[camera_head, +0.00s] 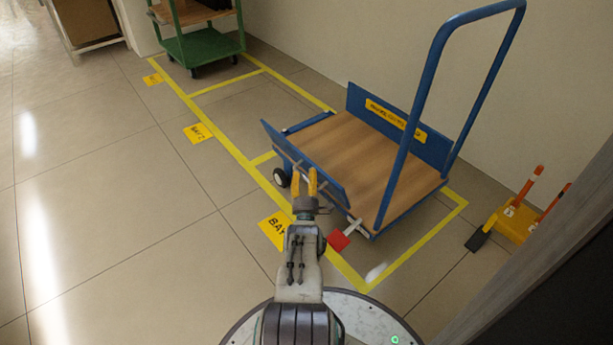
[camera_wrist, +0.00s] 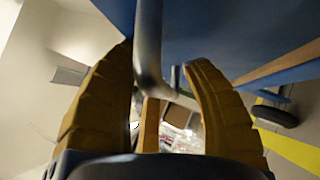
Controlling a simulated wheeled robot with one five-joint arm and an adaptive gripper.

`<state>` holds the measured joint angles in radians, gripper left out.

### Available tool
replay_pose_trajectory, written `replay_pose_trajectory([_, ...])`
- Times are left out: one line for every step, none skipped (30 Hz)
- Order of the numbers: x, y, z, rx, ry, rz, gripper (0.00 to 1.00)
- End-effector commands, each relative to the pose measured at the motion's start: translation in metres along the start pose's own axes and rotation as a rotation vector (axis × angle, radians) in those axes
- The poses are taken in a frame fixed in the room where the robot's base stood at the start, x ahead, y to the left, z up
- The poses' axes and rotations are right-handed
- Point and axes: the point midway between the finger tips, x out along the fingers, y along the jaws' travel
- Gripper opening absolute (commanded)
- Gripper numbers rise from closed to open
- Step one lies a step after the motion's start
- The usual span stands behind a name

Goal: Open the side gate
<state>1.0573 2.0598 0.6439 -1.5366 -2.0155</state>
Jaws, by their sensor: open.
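A blue platform cart with a wooden deck (camera_head: 352,158) stands in a yellow-lined bay. Its near side gate (camera_head: 325,178) is a blue panel standing upright along the deck's near edge. My gripper (camera_head: 305,181) is at the outer side of this gate, with its yellow fingers open and pointing toward it. In the wrist view a grey bent metal bar (camera_wrist: 148,50) runs down between the open fingers (camera_wrist: 160,75), in front of the blue panel (camera_wrist: 225,35). I cannot tell whether the fingers touch the bar. My fingers and wrist hide part of the gate's outer face.
The cart's far panel (camera_head: 395,122) bears a yellow label, and a tall blue push handle (camera_head: 410,125) rises at its right end. A red plate (camera_head: 338,240) is low by the near corner. A yellow-orange device (camera_head: 515,222) stands right. A green cart (camera_head: 200,45) stands behind. Floor at left is clear.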

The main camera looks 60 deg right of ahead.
Motion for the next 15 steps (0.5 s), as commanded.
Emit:
replay_pose_trajectory([0.000,0.000,0.000,0.000,0.000,-0.001,0.45])
replay_pose_trajectory([0.000,0.000,0.000,0.000,0.000,-0.001,0.45])
replay_pose_trajectory([-0.001,-0.001,0.000,0.000,0.000,-0.001,0.45])
replay_pose_trajectory([-0.002,-0.001,0.000,0.000,0.000,-0.001,0.45])
replay_pose_trajectory([-0.003,-0.001,0.000,0.000,0.000,-0.002,0.45])
replay_pose_trajectory([-0.005,-0.001,0.000,0.000,0.000,-0.002,0.45])
replay_pose_trajectory([-0.007,-0.001,0.000,0.000,0.001,-0.003,0.45])
replay_pose_trajectory([-0.009,-0.001,0.000,0.000,0.001,-0.003,0.45])
replay_pose_trajectory([-0.012,-0.001,0.000,0.000,0.001,-0.003,0.45])
replay_pose_trajectory([-0.015,-0.002,0.000,0.000,0.001,-0.004,0.45])
replay_pose_trajectory([-0.018,-0.001,0.000,0.000,0.001,-0.003,0.45])
replay_pose_trajectory([-0.022,-0.001,0.000,0.000,0.002,-0.005,0.45])
replay_pose_trajectory([-0.025,-0.001,0.000,0.000,0.001,-0.003,0.45])
replay_pose_trajectory([-0.029,-0.001,0.000,0.000,0.002,-0.005,0.45])
replay_pose_trajectory([-0.034,-0.001,0.000,0.000,0.001,-0.004,0.45])
